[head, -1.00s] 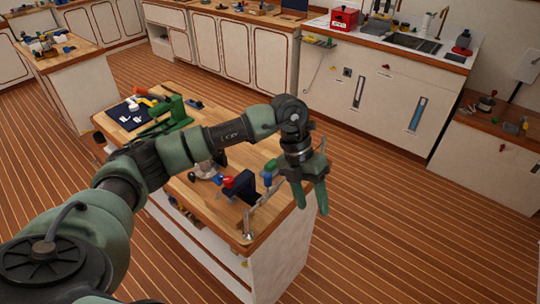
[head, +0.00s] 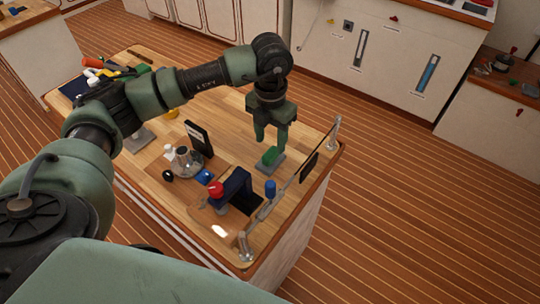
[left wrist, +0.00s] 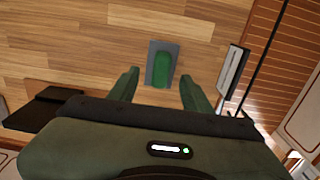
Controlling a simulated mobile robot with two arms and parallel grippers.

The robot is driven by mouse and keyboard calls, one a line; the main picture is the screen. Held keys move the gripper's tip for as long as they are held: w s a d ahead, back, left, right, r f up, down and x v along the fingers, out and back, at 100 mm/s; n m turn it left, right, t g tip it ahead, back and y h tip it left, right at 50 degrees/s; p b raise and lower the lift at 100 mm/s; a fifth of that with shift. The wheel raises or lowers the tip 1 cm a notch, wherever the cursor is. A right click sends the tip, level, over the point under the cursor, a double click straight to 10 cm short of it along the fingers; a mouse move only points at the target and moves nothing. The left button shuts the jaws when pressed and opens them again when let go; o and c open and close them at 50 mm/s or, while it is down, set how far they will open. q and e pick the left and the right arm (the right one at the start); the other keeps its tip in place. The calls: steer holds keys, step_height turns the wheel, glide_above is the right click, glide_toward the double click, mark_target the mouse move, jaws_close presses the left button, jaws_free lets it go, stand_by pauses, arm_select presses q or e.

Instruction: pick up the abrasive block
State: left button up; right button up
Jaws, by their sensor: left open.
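The abrasive block appears to be the green-topped block with a grey base (head: 272,157), lying on the wooden workbench (head: 232,105) near its far right corner. It also shows in the left wrist view (left wrist: 162,66), just beyond the fingertips and between their lines. My left gripper (head: 271,138) points down over the block, its two green fingers apart and empty. In the left wrist view the open fingers (left wrist: 159,82) stand to either side of the block's near end, without visible contact. My right gripper is in no view.
A metal-posted rail (head: 300,185) runs along the bench's right edge, close to the block. A black fixture with a red knob (head: 232,187) stands nearer. A black upright box (head: 199,139) and a round metal piece (head: 187,160) are left of it. Bare wood surrounds the block's left side.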

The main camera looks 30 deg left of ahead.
mark_target(271, 152)
arm_select(q)
step_height(271, 152, down, 5)
steer(key=shift+s+r+p, duration=0.15)
steer(key=shift+p, duration=0.7)
steer(key=shift+f, duration=0.3)
steer(key=shift+d, duration=0.1)
steer(key=shift+c, duration=0.9)
jaws_close()
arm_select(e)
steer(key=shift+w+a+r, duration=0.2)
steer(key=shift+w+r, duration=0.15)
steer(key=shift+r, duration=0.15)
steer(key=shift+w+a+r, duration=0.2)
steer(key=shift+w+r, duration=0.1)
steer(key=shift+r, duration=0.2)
arm_select(q)
steer(key=shift+r, duration=0.1)
